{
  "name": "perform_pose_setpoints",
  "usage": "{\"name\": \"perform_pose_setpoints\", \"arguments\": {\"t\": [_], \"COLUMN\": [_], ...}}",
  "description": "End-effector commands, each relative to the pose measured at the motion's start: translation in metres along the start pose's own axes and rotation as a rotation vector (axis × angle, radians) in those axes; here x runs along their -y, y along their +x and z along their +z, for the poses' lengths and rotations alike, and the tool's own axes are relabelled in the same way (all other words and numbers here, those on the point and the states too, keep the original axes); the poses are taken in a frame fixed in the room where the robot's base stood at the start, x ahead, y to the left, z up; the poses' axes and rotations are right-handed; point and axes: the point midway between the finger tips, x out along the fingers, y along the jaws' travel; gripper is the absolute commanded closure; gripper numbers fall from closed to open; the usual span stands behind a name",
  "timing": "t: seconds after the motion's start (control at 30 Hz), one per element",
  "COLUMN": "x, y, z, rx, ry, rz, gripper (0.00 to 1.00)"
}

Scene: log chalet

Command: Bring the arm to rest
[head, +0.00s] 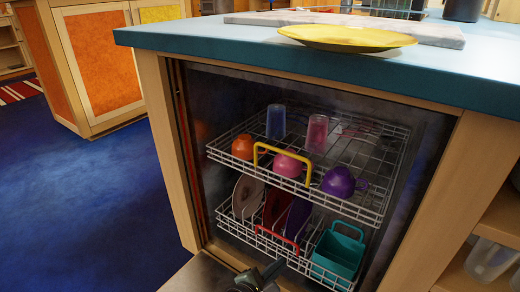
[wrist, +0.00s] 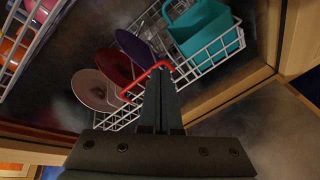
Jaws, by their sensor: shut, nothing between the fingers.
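My gripper (head: 263,276) shows at the bottom edge of the head view, in front of the lower rack (head: 236,229) of an open dishwasher. In the wrist view my gripper (wrist: 159,78) has its two dark fingers together with nothing between them. The fingertips overlap the lower rack's red handle (wrist: 128,84) in that picture; I cannot tell whether they touch it. Most of my arm is out of the head view.
The upper rack (head: 376,213) holds several colourful cups. The lower rack holds plates and a teal basket (head: 338,254). The open door (head: 198,276) lies low in front. A yellow plate (head: 346,38) rests on the blue countertop (head: 440,65). Blue floor (head: 95,190) is clear at left.

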Motion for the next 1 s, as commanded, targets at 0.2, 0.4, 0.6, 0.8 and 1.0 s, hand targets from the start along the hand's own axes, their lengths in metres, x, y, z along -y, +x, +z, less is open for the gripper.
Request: {"name": "perform_pose_setpoints", "arguments": {"t": [0.2, 0.4, 0.6, 0.8, 1.0], "x": [-0.075, -0.142, -0.202, -0.272, -0.334], "y": [-0.021, -0.065, -0.138, -0.216, -0.283], "z": [0.067, 0.129, 0.195, 0.281, 0.373], "rx": [-0.112, -0.317, -0.644, -0.921, -1.069], "ry": [0.788, 1.430, 1.961, 2.166, 2.169], "rz": [0.013, 0.043, 0.059, 0.201, 0.507], "gripper": [1.00, 1.00, 1.00, 1.00, 1.00]}}
